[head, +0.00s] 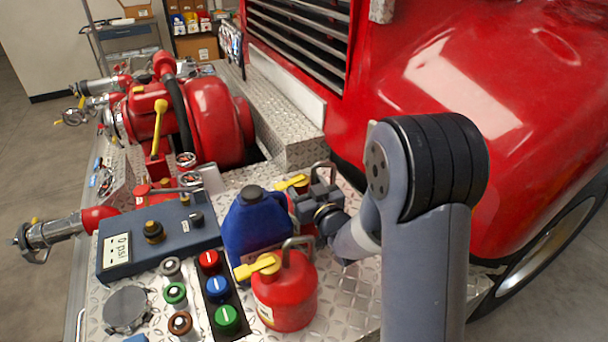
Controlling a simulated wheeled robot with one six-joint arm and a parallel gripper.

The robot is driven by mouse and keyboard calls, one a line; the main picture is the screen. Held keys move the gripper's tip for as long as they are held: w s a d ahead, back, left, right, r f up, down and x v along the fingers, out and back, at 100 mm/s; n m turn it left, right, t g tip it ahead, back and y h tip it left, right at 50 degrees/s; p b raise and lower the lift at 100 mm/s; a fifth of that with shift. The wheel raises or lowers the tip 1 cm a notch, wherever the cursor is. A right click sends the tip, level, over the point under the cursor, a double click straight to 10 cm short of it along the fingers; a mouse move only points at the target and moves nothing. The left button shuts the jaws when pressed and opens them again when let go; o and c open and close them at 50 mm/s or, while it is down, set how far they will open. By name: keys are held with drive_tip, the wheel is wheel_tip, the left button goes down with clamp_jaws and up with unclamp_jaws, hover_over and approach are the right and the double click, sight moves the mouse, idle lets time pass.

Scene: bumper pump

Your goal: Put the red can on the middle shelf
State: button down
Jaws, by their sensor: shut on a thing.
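My gripper (316,201) is at the centre, behind and to the right of the blue jug. It is shut on a red can (294,207) with a yellow spout and a grey handle. The blue jug and my gripper hide most of this can, and I cannot tell whether it is lifted off the deck. A second red can (288,299), also with a yellow spout and grey handle, stands upright in front on the tread-plate deck. A shelf unit (197,47) with small bins and boxes is far back at the top; I cannot tell which shelf is the middle one.
The blue jug (254,230) stands close to both cans. A grey control box (160,242) and several coloured buttons lie to the left. The red pump (205,120) is beyond. The red truck body (480,80) bounds the right. Bare deck (338,300) shows beside the front can.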

idle(0.4)
drive_tip(key=shift+c, duration=2)
unclamp_jaws()
drive_tip(key=shift+f, duration=0.15)
drive_tip(key=shift+s, duration=0.1)
drive_tip(key=b+v, duration=0.2)
drive_tip(key=v, duration=0.5)
drive_tip(key=shift+s, duration=0.2)
